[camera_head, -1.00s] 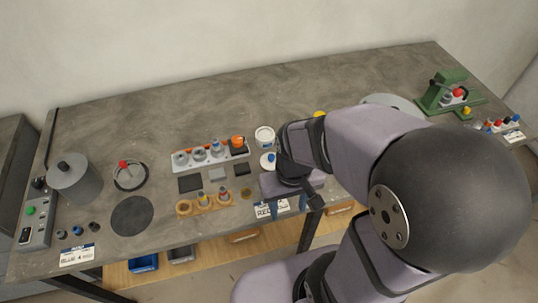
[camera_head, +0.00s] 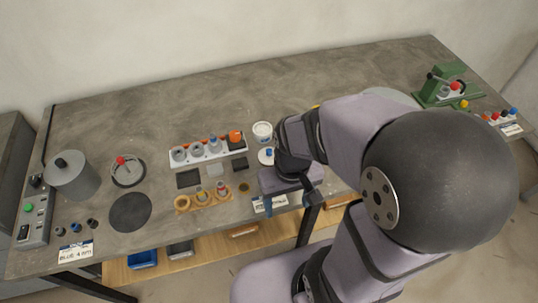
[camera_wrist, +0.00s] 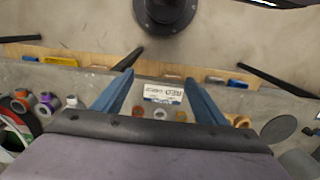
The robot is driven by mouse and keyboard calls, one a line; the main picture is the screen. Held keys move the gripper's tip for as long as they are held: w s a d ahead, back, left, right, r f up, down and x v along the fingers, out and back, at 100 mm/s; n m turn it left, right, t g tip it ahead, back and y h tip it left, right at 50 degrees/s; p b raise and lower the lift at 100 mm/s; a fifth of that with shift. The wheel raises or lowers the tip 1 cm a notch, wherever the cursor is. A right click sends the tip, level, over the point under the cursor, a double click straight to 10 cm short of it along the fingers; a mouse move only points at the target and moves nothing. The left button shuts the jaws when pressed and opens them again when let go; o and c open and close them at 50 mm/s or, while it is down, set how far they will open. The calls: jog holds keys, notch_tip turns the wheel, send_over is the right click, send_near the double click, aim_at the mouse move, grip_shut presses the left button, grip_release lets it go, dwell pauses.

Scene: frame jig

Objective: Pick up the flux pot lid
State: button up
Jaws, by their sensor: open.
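The flux pot lid appears to be the small white disc with a blue knob (camera_head: 266,156), lying flat on the bench just in front of an open white pot (camera_head: 262,132). In the head view my gripper (camera_head: 268,203) is close to the right and front of the lid, and my wrist partly covers that area. In the wrist view the two blue fingers of my gripper (camera_wrist: 158,78) stand wide apart with nothing between them. They frame a white label card at the bench's front edge. I cannot make out the lid in the wrist view.
A white rack (camera_head: 208,150) with several fittings stands left of the pot. A wooden holder (camera_head: 202,200) sits in front of it. A grey cylinder (camera_head: 70,175) is at the far left, and a green press (camera_head: 447,88) at the far right. The back of the bench is clear.

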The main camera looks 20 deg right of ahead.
aim_at(269, 150)
jog(key=shift+m+g, duration=0.3)
jog(key=shift+g, duration=0.5)
jog(key=w+f, duration=0.2)
jog(key=w, duration=0.1)
jog(key=w+d+f, duration=0.1)
jog(key=w+f, duration=0.1)
jog(key=w, duration=0.1)
jog(key=w+f, duration=0.2)
jog(key=shift+w+d+f+b, duration=0.2)
jog(key=shift+w+f+b, duration=0.2)
jog(key=shift+t, duration=0.6)
jog(key=w, duration=0.3)
jog(key=w+r, duration=0.1)
jog(key=w, duration=0.5)
jog(key=shift+w+d+r, duration=0.2)
jog(key=shift+w+d, duration=0.15)
jog(key=shift+w, duration=0.05)
jog(key=shift+t, duration=0.5)
jog(key=w+r, duration=0.4)
jog(key=w, duration=0.1)
jog(key=shift+d, duration=0.15)
jog(key=shift+s, duration=0.45)
jog(key=shift+w+f+p, duration=0.1)
jog(key=shift+f+p, duration=1.25)
jog(key=shift+f, duration=2.3)
jog(key=shift+c, duration=0.3)
jog(key=c, duration=0.7)
